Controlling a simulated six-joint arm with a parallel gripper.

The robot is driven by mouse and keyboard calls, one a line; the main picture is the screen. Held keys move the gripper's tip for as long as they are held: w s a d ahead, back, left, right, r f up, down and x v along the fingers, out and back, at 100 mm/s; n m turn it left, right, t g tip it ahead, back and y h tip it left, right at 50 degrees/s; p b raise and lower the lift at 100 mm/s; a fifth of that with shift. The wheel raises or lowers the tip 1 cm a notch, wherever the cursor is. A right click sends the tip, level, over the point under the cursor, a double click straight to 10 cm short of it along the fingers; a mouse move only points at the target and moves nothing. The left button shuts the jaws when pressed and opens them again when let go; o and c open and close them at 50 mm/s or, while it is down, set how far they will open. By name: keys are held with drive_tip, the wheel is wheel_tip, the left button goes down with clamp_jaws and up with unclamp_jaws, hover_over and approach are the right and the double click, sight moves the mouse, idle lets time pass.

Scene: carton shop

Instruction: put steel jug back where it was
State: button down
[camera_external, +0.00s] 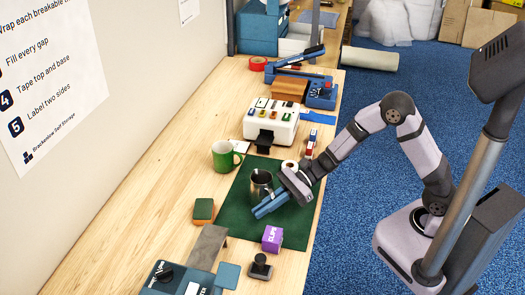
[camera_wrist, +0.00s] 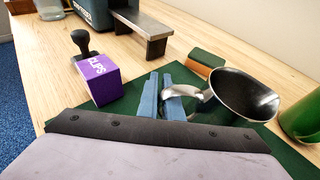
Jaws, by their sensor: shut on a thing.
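The steel jug (camera_external: 261,187) is at the green mat's left part in the external view, upright or nearly so. In the wrist view the jug (camera_wrist: 246,90) shows its open, dark, empty-looking mouth, and its handle reaches left to my fingers. My gripper (camera_external: 262,209) has blue fingers and comes in low from the right, in front of the jug. In the wrist view my gripper (camera_wrist: 163,98) is shut on the jug's handle. I cannot tell whether the jug's base touches the mat (camera_external: 292,222).
A green mug (camera_external: 224,156) stands left of the mat. A green-orange sponge (camera_external: 203,211), a purple clips box (camera_external: 272,238), a stamp (camera_external: 260,266) and a grey metal stand (camera_external: 209,246) are nearer.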

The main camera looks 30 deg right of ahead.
drive_tip(key=shift+f, duration=0.1)
drive_tip(key=c, duration=1.9)
unclamp_jaws()
drive_tip(key=shift+r, duration=0.2)
drive_tip(key=b+v, duration=0.2)
drive_tip(key=v, duration=1)
